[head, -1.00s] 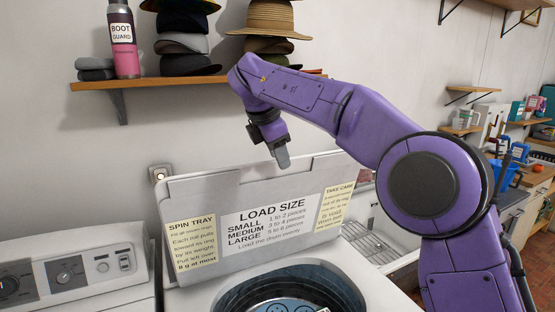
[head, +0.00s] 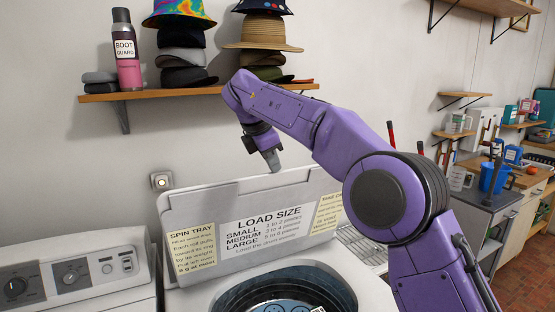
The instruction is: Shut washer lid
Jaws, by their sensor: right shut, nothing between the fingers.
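The washer lid (head: 180,203) stands raised at the back of the washer, its inner face with the "LOAD SIZE" label turned toward me. The washer's round drum opening (head: 225,292) shows below it, with something blue and patterned inside. My right gripper (head: 273,163) points down at the lid's top edge, right of its middle, with its fingers closed and empty. The fingertips overlap the edge in the picture; I cannot tell whether they touch it or are behind it. My left gripper is not in view.
A wall shelf (head: 150,94) with stacked hats and a spray can (head: 127,55) hangs above the lid. A second machine's control panel (head: 70,268) stands at left. A wire rack (head: 362,243) and a counter with a blue bucket (head: 493,177) are at right.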

